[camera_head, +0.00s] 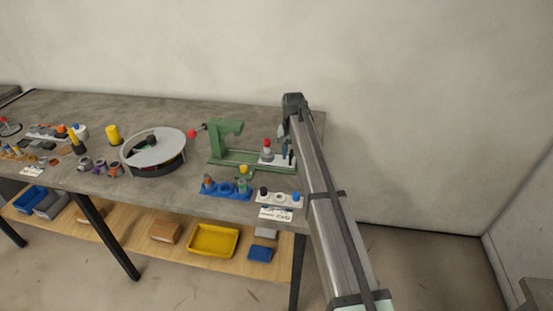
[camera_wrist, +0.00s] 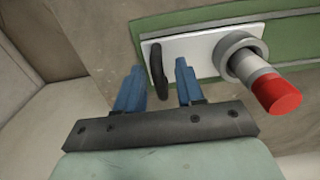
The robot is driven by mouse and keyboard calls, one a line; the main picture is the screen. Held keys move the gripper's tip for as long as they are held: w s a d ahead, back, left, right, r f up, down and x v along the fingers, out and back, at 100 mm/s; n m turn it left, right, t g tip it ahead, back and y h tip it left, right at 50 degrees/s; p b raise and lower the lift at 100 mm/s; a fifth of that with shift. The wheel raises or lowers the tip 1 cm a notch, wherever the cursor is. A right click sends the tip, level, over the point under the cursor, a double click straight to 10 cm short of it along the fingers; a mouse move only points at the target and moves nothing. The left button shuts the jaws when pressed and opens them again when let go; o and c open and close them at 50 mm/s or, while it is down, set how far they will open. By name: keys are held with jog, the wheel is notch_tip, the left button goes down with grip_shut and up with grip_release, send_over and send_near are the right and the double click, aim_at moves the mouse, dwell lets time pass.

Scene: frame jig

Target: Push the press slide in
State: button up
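The green press (camera_head: 228,137) stands near the right end of the bench. Its white slide plate (camera_head: 278,160) lies on the green base at the right. The plate carries a grey ring holding a grey part with a red top (camera_head: 266,149). In the wrist view, the slide plate (camera_wrist: 200,52) has a dark upright handle (camera_wrist: 156,72) at its left end. My gripper (camera_wrist: 159,66) is open, its two blue fingers apart on either side of the handle. Gaps show on both sides; whether the fingertips reach down beside it I cannot tell.
A red-knobbed lever (camera_head: 192,133) sticks out left of the press. A round turntable (camera_head: 154,146) stands further left. A blue holder (camera_head: 222,189) and a white holder (camera_head: 280,198) with small parts sit in front. The wall is behind.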

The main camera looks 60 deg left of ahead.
aim_at(265, 150)
grip_shut()
jog(key=shift+s+a, duration=3.9)
jog(key=shift+o, duration=0.3)
grip_release()
jog(key=shift+r, duration=0.15)
jog(key=shift+r, duration=3.4)
